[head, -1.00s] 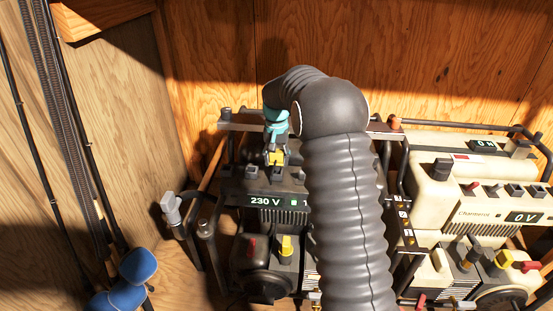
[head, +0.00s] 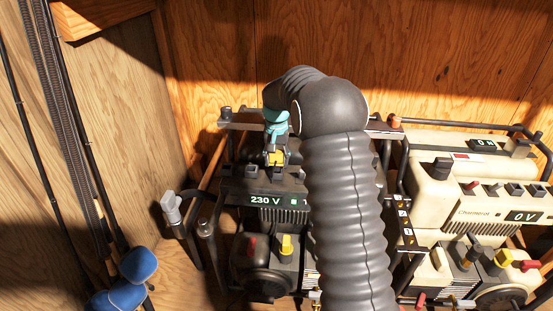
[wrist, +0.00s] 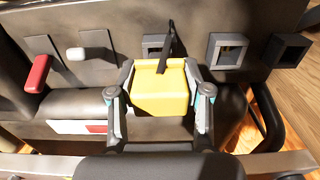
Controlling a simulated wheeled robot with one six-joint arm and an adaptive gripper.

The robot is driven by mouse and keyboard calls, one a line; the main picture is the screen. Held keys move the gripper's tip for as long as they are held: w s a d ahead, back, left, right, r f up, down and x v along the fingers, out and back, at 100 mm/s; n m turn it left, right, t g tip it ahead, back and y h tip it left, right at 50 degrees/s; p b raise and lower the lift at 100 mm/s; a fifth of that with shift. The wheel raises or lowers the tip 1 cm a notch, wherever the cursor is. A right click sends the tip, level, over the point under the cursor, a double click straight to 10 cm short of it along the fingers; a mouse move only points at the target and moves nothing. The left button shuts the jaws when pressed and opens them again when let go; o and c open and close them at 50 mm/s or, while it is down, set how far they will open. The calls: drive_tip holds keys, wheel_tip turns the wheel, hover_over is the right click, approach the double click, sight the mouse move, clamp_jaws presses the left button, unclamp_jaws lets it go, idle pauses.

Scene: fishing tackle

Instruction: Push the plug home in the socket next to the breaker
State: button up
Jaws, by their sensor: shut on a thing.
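My gripper (wrist: 158,103) is shut on a yellow plug (wrist: 162,90), with one finger on each side of it. A thin black piece stands up from the plug's far edge. The plug is in front of a square socket (wrist: 150,42) on the dark panel and covers part of it. How far it is in, I cannot tell. A white switch (wrist: 75,53) and a red lever (wrist: 37,74) are left of this socket; which is the breaker is unclear. In the head view, the plug (head: 277,157) shows below my teal-tipped gripper (head: 276,130).
Two empty square sockets (wrist: 227,50) (wrist: 289,53) are to the right in the wrist view. A rail frame (head: 240,126) surrounds the dark unit, whose display (head: 265,200) reads 230 V. A cream unit (head: 460,190) stands at the right. My arm hides the middle.

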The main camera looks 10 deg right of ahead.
drive_tip(key=shift+f+b, duration=0.6)
drive_tip(key=shift+f, duration=0.85)
drive_tip(key=o, duration=1.3)
drive_tip(key=shift+c, duration=0.2)
drive_tip(key=shift+r, duration=0.15)
wheel_tip(320, 180, up, 12)
drive_tip(key=shift+f, duration=0.1)
